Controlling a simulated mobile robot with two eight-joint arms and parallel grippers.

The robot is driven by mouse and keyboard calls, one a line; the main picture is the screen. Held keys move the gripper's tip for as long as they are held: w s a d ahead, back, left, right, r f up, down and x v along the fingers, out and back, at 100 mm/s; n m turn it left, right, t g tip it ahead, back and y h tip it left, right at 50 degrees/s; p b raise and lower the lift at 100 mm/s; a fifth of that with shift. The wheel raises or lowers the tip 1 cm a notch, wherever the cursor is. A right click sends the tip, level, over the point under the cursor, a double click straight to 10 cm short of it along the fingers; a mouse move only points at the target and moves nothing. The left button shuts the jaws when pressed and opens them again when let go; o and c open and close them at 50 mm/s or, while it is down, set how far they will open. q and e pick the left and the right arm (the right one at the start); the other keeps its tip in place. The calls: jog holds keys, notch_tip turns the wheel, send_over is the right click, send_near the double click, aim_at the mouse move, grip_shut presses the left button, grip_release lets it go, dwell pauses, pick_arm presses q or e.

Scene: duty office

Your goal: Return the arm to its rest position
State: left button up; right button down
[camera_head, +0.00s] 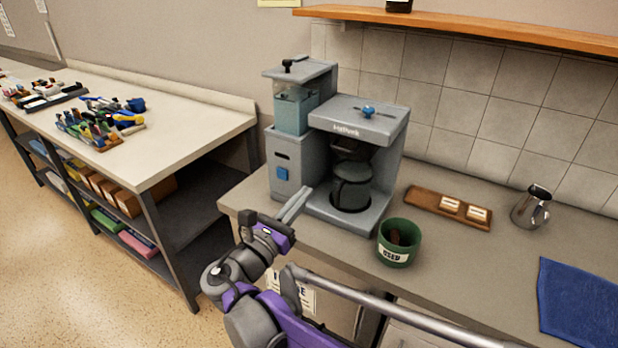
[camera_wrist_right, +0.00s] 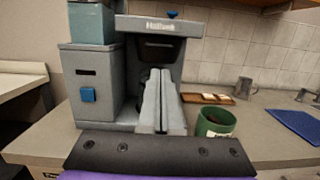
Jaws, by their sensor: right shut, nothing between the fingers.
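My right gripper (camera_head: 296,204) is shut and empty. It is in front of the grey coffee machine (camera_head: 372,125), near its blue button (camera_head: 282,174); I cannot tell whether it touches the machine. In the right wrist view the closed fingers (camera_wrist_right: 156,98) point at the machine's front and cover part of the glass pot's place. The dark carafe (camera_head: 352,186) sits in the machine. My right arm (camera_head: 250,265), grey and purple, is bent and reaches in from the bottom of the head view. My left gripper is not in view.
A green cup labelled "USED" (camera_head: 397,243) stands right of the gripper on the counter. A workbench (camera_head: 185,135) with tools stands left. A metal rail (camera_head: 400,310) crosses the counter front.

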jog(key=s+d+f+m+g+y+p, duration=0.25)
jog(key=s+d+f+m+g, duration=0.35)
jog(key=d, duration=0.3)
jog(key=s+d+f+m+g+y+p, duration=0.1)
jog(key=s+d+f+m+g+y, duration=0.2)
jog(key=s+d+f+m, duration=0.5)
jog(key=s+a+f+m+y+p, duration=0.1)
jog(key=s+f+m+y, duration=0.1)
jog(key=s+m, duration=0.4)
jog(key=s+a+f+m+g+y, duration=0.1)
jog(key=s+f+m+y, duration=0.2)
jog(key=s+m, duration=0.3)
jog(key=shift+a+f+m+y+p, duration=0.3)
jog(key=shift+m+y, duration=0.55)
jog(key=shift+m, duration=0.35)
jog(key=c, duration=1.6)
grip_release()
